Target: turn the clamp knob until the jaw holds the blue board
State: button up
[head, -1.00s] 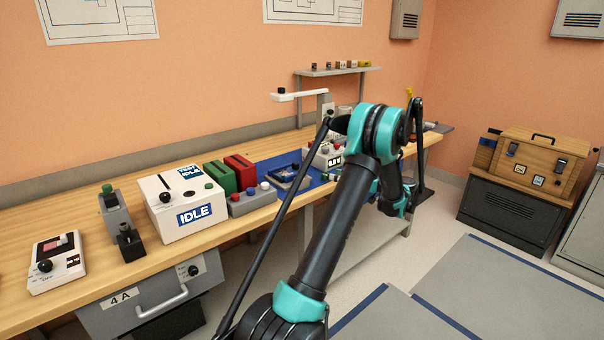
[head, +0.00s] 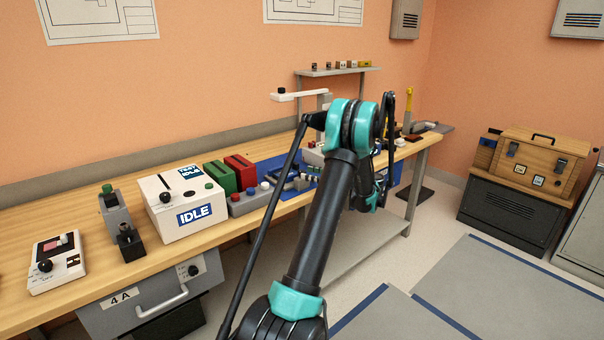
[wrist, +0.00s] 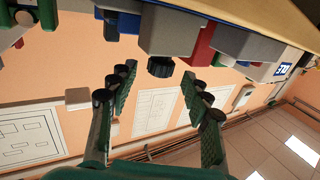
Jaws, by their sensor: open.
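The wrist view looks at the bench upside down. A ribbed black knob (wrist: 160,67) there sticks out from a grey block (wrist: 172,32); it looks like the clamp knob. My gripper (wrist: 158,84) is open and empty, its two green and black fingers on either side of the knob in the picture. I cannot tell how far the knob is from the fingertips. In the head view, a dark blue board-like piece (head: 284,182) lies on the blue mat, partly behind my arm. The jaw and its hold on the board cannot be made out.
The bench (head: 70,233) carries a white IDLE box (head: 182,204), green and red blocks (head: 240,172), a grey button box (head: 250,200) and a grey stand (head: 114,214). A yellow-handled tool (head: 408,105) stands at the far end.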

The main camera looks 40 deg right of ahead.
aim_at(302, 170)
jog(key=shift+x, duration=1.95)
jog(key=shift+c, duration=0.4)
grip_shut()
